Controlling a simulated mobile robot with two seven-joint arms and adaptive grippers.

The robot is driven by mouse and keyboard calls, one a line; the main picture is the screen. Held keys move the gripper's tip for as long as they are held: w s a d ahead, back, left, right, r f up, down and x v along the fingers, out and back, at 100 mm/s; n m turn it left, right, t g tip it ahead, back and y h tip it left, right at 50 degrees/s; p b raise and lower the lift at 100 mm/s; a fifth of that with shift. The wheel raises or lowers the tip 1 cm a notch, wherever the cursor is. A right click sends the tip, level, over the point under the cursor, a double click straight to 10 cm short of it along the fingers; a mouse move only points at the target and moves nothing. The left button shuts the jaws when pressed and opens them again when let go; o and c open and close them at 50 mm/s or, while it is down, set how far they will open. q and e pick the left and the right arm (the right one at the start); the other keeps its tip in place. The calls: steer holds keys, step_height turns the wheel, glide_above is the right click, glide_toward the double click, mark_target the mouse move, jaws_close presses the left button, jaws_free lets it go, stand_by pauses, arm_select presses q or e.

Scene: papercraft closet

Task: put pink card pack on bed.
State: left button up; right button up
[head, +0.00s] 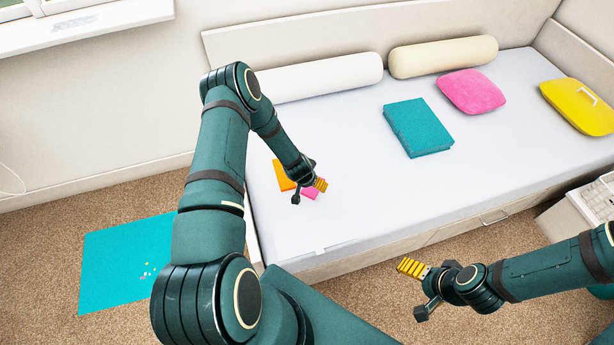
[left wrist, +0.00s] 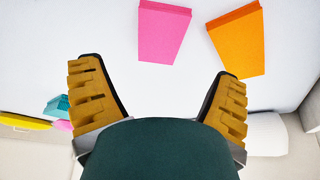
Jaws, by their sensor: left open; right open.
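The pink card pack (head: 311,194) lies flat on the white bed (head: 350,215), near its left end. It also shows in the left wrist view (left wrist: 163,33), beyond my fingertips and apart from them. My left gripper (head: 309,191) is over the bed by the pink pack and partly hides it in the head view. In the left wrist view its fingers (left wrist: 158,72) are spread wide with nothing between them. My right gripper (head: 417,290) is open and empty, over the floor in front of the bed.
An orange pack (head: 283,175) lies beside the pink one, also in the left wrist view (left wrist: 238,40). A teal book (head: 418,128), a pink cushion (head: 471,92), a yellow cushion (head: 578,106) and two bolsters (head: 320,78) are on the bed. A teal mat (head: 120,262) lies on the floor.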

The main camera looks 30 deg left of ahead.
arm_select(q)
steer(key=s+d+r+g+h, duration=0.1)
steer(key=s+d+r+h, duration=0.1)
steer(key=s+d+r, duration=0.6)
steer(key=s+d+r+g+h, duration=0.2)
steer(key=s+d+r, duration=0.7)
steer(key=d, duration=0.5)
steer(key=shift+s+d+n+p, duration=0.25)
steer(key=shift+s+n+p, duration=0.15)
steer(key=shift+s, duration=0.6)
